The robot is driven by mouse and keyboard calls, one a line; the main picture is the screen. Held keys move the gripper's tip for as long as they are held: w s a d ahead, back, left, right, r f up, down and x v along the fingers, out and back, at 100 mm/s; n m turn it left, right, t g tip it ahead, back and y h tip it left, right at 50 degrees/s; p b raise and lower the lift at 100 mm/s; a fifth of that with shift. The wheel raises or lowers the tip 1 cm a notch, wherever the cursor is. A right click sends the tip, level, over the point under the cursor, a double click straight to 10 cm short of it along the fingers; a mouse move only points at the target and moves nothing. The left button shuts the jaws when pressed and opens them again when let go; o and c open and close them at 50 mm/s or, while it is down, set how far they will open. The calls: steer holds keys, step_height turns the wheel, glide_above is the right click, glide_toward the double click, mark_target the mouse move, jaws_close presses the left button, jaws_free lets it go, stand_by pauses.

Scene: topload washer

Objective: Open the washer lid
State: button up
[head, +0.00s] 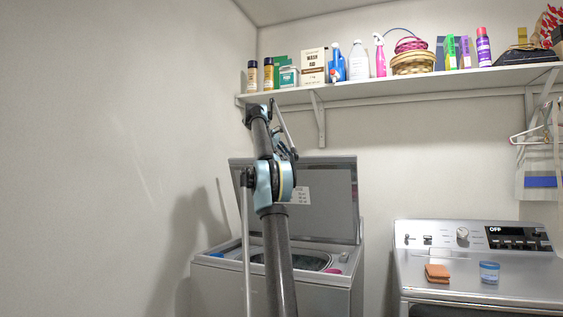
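The washer (325,290) is a light grey topload machine at the lower middle. Its lid (335,215) stands raised, nearly upright against the back wall, with a pale label on its inner face. The round tub opening (310,262) is exposed below the lid. My arm rises in front of the washer and covers part of the lid and the opening. I cannot make out my gripper's fingers; they are hidden or merged with the arm links, so I cannot see any contact with the lid.
A second machine (480,260) stands to the right, bearing an orange-brown block (437,273) and a blue tub (489,272). A wall shelf (420,85) with several bottles, boxes and a basket (413,63) runs above. Hangers (530,138) hang at the right.

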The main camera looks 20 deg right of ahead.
steer(key=shift+a, duration=0.3)
steer(key=s+a+r, duration=0.1)
steer(key=s+a, duration=0.1)
steer(key=a, duration=0.5)
steer(key=s+a+r, duration=0.2)
steer(key=s+a, duration=0.1)
steer(key=a, duration=0.4)
steer(key=shift+s+a, duration=0.35)
stand_by(0.5)
